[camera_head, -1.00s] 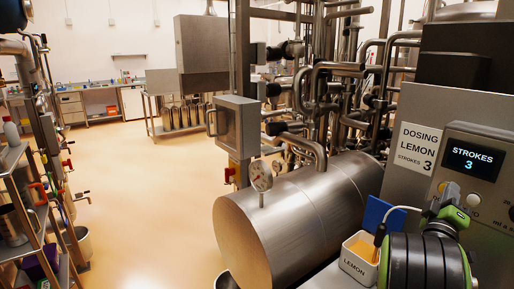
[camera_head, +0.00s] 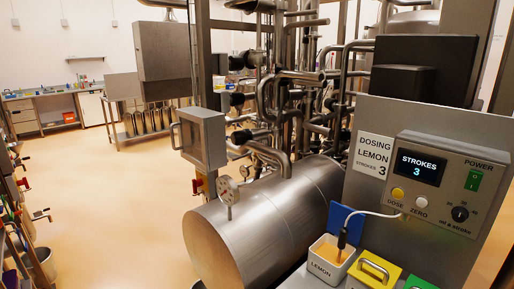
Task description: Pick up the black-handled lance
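The black-handled lance (camera_head: 342,239) stands tilted in the white tub labelled LEMON (camera_head: 322,270). Its lower end is in the orange contents of the tub. A thin white hose (camera_head: 375,213) runs from its top to the front of the dosing unit (camera_head: 436,184). The unit's display (camera_head: 418,168) reads STROKES 3. My gripper and arm are out of the picture, so I cannot see whether the gripper is open or shut.
A yellow tub with a handled lid (camera_head: 374,271) stands right of the LEMON tub, with a green one (camera_head: 420,284) beyond it. A blue panel (camera_head: 343,220) is behind the lance. A large steel cylinder (camera_head: 262,225) lies to the left. Open floor (camera_head: 115,190) is further left.

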